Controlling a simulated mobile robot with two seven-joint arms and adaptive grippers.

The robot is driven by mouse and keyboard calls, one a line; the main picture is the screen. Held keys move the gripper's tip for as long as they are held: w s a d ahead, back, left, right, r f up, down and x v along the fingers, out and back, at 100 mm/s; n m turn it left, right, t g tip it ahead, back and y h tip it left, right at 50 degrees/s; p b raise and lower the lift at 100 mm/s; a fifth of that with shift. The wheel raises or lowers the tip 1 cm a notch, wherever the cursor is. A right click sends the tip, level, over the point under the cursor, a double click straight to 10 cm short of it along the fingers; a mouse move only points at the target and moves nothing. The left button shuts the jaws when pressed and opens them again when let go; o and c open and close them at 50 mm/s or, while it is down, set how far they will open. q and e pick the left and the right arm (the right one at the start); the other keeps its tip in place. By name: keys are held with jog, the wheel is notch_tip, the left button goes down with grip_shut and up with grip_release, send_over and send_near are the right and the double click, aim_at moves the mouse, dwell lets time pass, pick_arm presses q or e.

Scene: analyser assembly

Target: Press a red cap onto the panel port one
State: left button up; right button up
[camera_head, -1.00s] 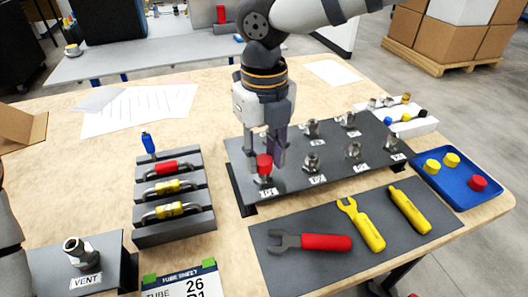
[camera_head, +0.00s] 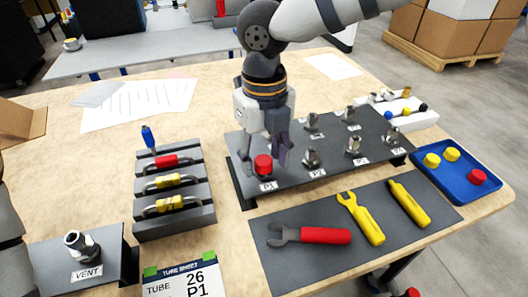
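A red cap (camera_head: 263,165) sits on the port labelled P1 at the near left corner of the dark port panel (camera_head: 238,178). The cap looks upright and hides most of the port. My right gripper (camera_head: 267,158) points down over the cap, with one finger on either side. Its right finger shows a small gap from the cap, and it looks open; the left finger's contact is hard to see. Another red cap (camera_head: 477,177) lies in the blue tray (camera_head: 455,196) at the right. My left gripper is out of view; part of my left arm shows at the left edge.
Several bare metal ports stand close by on the panel, including P2 (camera_head: 311,158). A rack of coloured-sleeved tubes (camera_head: 174,228) stands left of the panel. A dark mat (camera_head: 290,270) with a red wrench (camera_head: 322,235) and yellow tools lies in front. A VENT block (camera_head: 110,262) is at lower left.

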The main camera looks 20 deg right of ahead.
notch_tip(320, 180, up, 12)
dwell(0.6)
